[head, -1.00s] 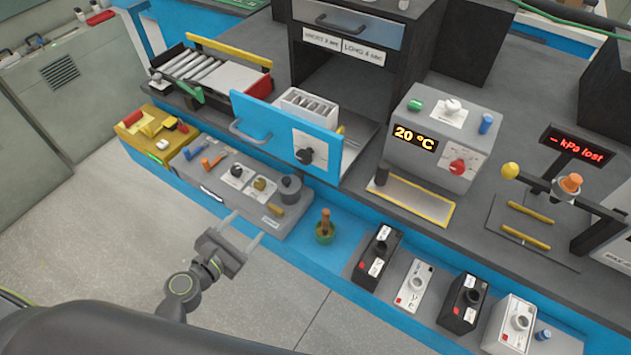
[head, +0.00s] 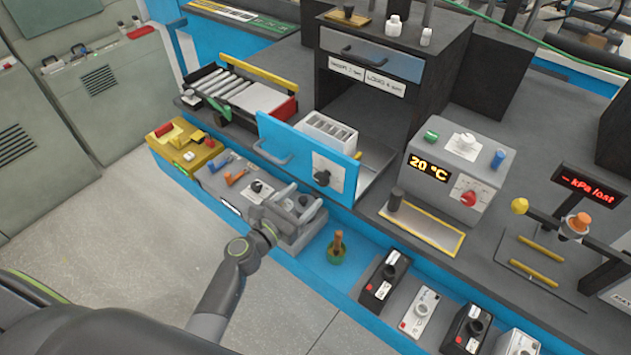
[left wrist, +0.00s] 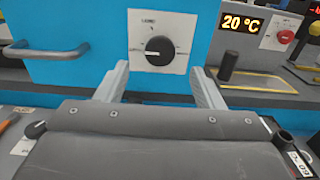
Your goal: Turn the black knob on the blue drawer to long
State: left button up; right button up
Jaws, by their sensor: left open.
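The blue drawer (head: 283,143) is pulled out of the dark cabinet, with a white rack inside. Its front carries a white plate with a black knob (head: 321,178) and a curved handle. In the left wrist view the black knob (left wrist: 160,51) is straight ahead, with a white mark pointing left; the plate's lettering is too small to read surely. My left gripper (head: 305,200) is open in front of and below the drawer front. In the left wrist view its two fingers (left wrist: 160,84) stand apart on either side below the knob, not closed on it. My right gripper is not in view.
A grey panel (head: 218,188) with several small knobs lies below the drawer, under my left gripper. A grey box with a temperature display (head: 455,165) stands to the right. A green-based brown-handled item (head: 337,247) stands on the blue ledge, near several small boxes.

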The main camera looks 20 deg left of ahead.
aim_at(320, 181)
pick_arm(q)
jog(key=x, duration=0.6)
jog(key=c, duration=1)
